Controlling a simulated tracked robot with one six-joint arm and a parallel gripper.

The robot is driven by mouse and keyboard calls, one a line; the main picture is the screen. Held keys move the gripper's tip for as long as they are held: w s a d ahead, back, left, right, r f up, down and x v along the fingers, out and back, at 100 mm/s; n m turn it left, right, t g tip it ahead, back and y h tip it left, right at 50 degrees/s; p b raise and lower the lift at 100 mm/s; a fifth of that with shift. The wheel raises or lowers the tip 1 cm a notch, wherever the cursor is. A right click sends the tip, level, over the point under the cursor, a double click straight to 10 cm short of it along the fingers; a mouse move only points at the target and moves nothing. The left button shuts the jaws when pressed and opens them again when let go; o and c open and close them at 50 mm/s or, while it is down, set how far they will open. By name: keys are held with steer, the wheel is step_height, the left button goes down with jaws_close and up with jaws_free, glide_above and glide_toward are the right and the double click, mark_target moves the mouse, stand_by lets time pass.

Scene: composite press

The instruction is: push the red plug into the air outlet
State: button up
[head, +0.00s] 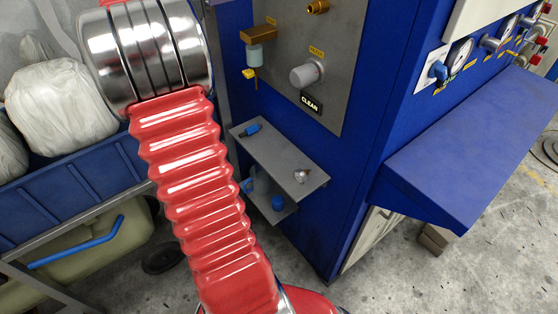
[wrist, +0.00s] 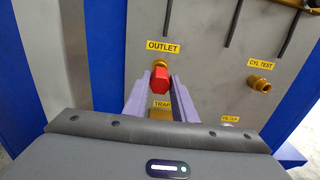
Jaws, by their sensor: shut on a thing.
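In the wrist view my gripper (wrist: 161,88) is shut on the red plug (wrist: 160,79), which sits between the two lavender fingers. The brass air outlet (wrist: 159,64) is on the grey panel just beyond the plug, under the yellow OUTLET label (wrist: 163,46). Only the outlet's upper rim shows behind the plug, which hides the rest. I cannot tell whether the plug touches the outlet or how far it is in. In the head view my arm rises out of the top of the picture, and gripper, plug and outlet are not visible.
The brass CYL TEST fitting (wrist: 258,83) is right of the outlet. A grey shelf (head: 275,155) with small items and a blue ledge (head: 470,150) project from the blue press. A blue cart (head: 75,195) stands left.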

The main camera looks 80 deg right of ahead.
steer(key=shift+x, duration=1.3)
stand_by(0.8)
steer(key=o, duration=1.1)
steer(key=shift+w, duration=0.1)
steer(key=v, duration=1.3)
steer(key=shift+w+a, duration=0.2)
steer(key=shift+a, duration=0.1)
